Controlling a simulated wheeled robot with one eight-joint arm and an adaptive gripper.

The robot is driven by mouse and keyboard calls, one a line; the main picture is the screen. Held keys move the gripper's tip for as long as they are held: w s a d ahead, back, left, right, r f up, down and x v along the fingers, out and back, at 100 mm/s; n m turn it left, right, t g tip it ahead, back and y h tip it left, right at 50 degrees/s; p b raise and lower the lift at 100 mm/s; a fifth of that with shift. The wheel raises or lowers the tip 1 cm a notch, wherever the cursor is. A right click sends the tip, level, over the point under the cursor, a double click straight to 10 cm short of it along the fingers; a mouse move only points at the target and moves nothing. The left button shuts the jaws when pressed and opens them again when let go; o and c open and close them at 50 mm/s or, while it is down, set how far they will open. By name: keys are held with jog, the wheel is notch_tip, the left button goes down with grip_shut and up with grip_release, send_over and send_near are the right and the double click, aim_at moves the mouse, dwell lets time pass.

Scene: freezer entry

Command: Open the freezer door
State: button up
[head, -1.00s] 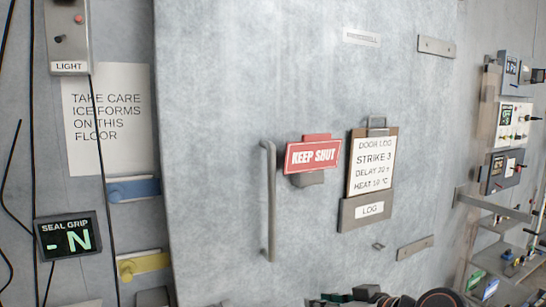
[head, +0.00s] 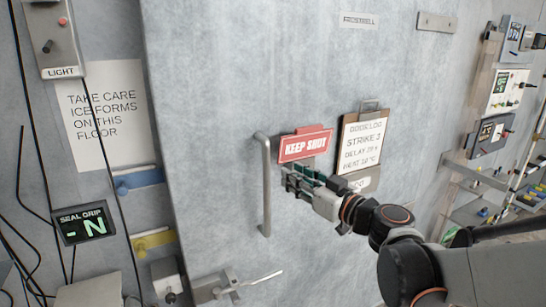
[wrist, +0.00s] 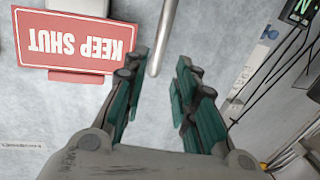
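The freezer door (head: 215,110) is a large pale grey panel standing closed in its frame. A vertical grey bar handle (head: 266,190) is fixed near its left side. My gripper (head: 290,182) is just right of the handle, below the red KEEP SHUT sign (head: 305,146). In the wrist view my gripper (wrist: 158,88) is open, its two green-padded fingers apart with nothing between them. The handle's rounded end (wrist: 158,50) shows just beyond the fingertips. A metal latch with a lever (head: 250,279) sits low on the door.
Left of the door are a seal grip display (head: 82,223), a blue latch (head: 138,180), a yellow latch (head: 153,241) and cables. Shelves and control boxes (head: 490,135) stand at the right.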

aim_at(269, 162)
jog(key=p+x, duration=0.2)
jog(key=x, duration=1)
jog(key=shift+a, duration=0.1)
grip_shut()
